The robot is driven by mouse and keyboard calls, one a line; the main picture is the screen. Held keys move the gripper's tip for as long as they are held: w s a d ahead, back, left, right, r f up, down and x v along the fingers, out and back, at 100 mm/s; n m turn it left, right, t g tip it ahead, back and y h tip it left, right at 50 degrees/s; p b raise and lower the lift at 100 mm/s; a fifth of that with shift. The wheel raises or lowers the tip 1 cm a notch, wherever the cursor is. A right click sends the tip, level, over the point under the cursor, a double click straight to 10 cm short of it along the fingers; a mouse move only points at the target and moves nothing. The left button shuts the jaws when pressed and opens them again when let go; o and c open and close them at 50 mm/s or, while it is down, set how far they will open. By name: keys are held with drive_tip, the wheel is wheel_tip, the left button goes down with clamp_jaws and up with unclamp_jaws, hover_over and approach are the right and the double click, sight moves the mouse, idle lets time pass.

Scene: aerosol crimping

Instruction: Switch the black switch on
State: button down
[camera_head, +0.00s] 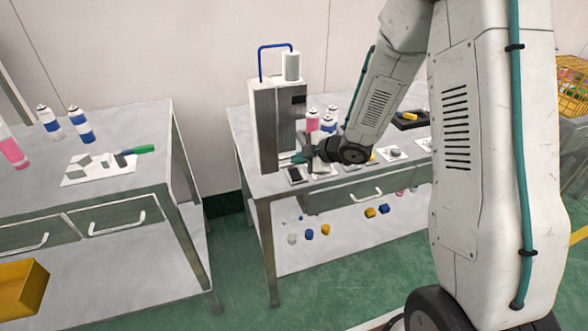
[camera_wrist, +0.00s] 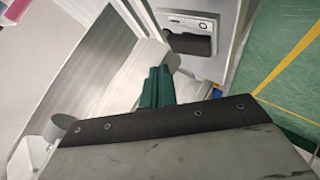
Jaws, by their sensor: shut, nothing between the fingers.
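The black switch (camera_head: 294,174) sits on a pale plate at the front left corner of the crimping table, beside the foot of the metal crimping machine (camera_head: 267,125). In the wrist view the black switch (camera_wrist: 190,44) shows as a dark rocker set in a light grey plate, just beyond the fingertips and a little right. Whether it is on or off cannot be told. My gripper (camera_head: 297,158) is close above and beside the switch; in the wrist view my gripper (camera_wrist: 160,72) has its dark green fingers shut together, with nothing held. Contact with the switch cannot be seen.
Pink and blue cans (camera_head: 313,120) stand behind my gripper. More plates with small parts (camera_head: 392,153) lie along the table's front to the right. A left table (camera_head: 120,115) holds cans and a green-handled tool. A floor gap separates the tables.

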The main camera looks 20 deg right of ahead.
sight(300, 174)
drive_tip(key=shift+w+f, duration=0.15)
drive_tip(key=shift+f, duration=0.5)
drive_tip(key=shift+f, duration=0.15)
idle(1.5)
drive_tip(key=shift+f, duration=0.25)
drive_tip(key=shift+w+f, duration=0.15)
drive_tip(key=shift+f, duration=0.25)
idle(0.6)
idle(0.4)
drive_tip(key=shift+s+r, duration=0.2)
drive_tip(key=shift+r, duration=0.65)
drive_tip(key=shift+s+r, duration=0.25)
drive_tip(key=shift+r, duration=1)
drive_tip(key=shift+s+r, duration=0.2)
drive_tip(key=shift+r, duration=1)
